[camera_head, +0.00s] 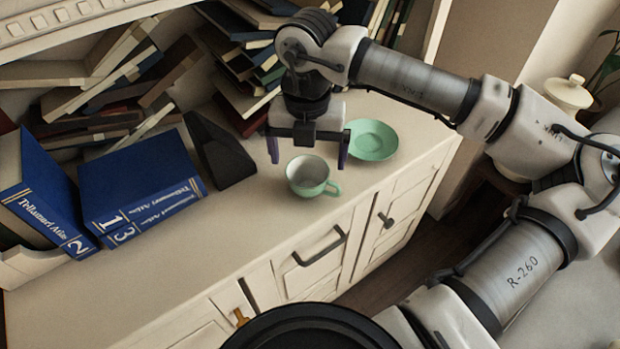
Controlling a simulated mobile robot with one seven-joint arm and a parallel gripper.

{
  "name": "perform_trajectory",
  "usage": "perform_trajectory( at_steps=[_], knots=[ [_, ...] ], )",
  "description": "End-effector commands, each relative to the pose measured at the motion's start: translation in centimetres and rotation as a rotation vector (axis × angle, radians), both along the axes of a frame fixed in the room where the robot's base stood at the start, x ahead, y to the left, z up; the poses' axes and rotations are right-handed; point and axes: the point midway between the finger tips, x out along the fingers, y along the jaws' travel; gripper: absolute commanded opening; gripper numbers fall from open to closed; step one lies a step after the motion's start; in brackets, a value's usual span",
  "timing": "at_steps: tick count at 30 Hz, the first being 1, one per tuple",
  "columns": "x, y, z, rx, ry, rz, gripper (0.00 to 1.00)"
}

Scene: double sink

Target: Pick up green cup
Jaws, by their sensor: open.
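The green cup (309,181) stands upright on the cabinet top near its front edge. It is pale green outside with a whitish inside, and its handle points right toward the front edge. My gripper (308,158) is open and points down just above and behind the cup in the picture. Its two dark fingers are spread, one on the left and one on the right of the cup's rim. Nothing is between them that I can see held. Whether the fingers touch the cup cannot be told.
A green saucer (372,140) lies right of my gripper, close to the right finger. A black wedge-shaped object (219,152) and blue books (140,185) stand to the left. Piled books (245,60) fill the back. The cabinet top (225,235) is clear at the front left.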

Motion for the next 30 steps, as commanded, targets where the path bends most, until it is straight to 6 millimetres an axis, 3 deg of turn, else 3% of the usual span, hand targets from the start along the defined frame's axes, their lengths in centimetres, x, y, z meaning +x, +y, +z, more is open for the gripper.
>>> perform_trajectory(
  at_steps=[8, 17, 26, 30],
  knots=[
    [0.0, 0.1, -2.4, 0.002, 0.001, 0.002, 0.96],
    [-0.1, 0.1, -6.6, 0.003, 0.002, 0.001, 0.96],
    [0.0, 0.1, -7.2, 0.003, 0.000, 0.002, 0.96],
    [0.0, 0.1, -7.1, 0.003, 0.000, 0.002, 0.78]
  ],
)
